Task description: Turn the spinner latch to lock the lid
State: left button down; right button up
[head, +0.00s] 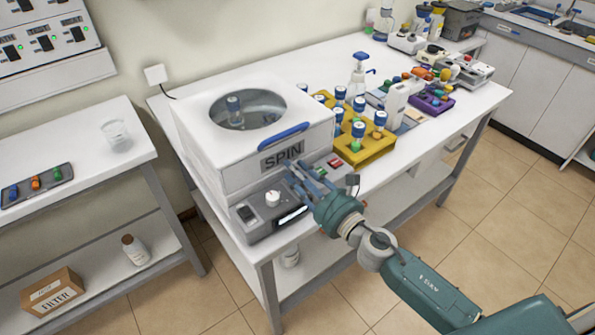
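The spinner (230,167) is a white box labelled SPIN at the left of the table. A blue bar (284,137) lies along the lid's front edge; I cannot tell if this is the latch. A white knob (272,198) sits on the grey front panel. My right gripper (296,174) is in front of the spinner, just below the SPIN label. Its fingers look spread and hold nothing visible; contact is unclear. My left gripper is out of view.
A yellow rack (372,151) with several blue-capped vials stands close to the spinner's right. A spray bottle (360,75), a white bottle (396,102) and a purple tray (432,103) stand farther right. A side table (75,150) holds a beaker (116,134).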

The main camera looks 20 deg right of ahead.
grip_shut()
jog(key=shift+r+h, duration=0.15)
jog(key=shift+h, duration=0.15)
jog(key=shift+m+t+h+p, duration=0.3)
jog(key=shift+m+h+p, duration=0.2)
jog(key=shift+m+h, duration=0.25)
jog(key=m+h, duration=0.2)
jog(key=h, duration=0.1)
jog(key=shift+h+p, duration=0.25)
jog(key=shift+p, duration=0.1)
jog(key=m+h, duration=0.2)
jog(key=h, duration=0.1)
jog(key=shift+w+m+h, duration=0.1)
jog(key=shift+m+h, duration=0.15)
jog(key=shift+h, duration=0.15)
jog(key=shift+m+g+h+b, duration=0.7)
jog(key=shift+m+h, duration=0.7)
jog(key=shift+h, duration=0.7)
jog(key=shift+d+r, duration=0.1)
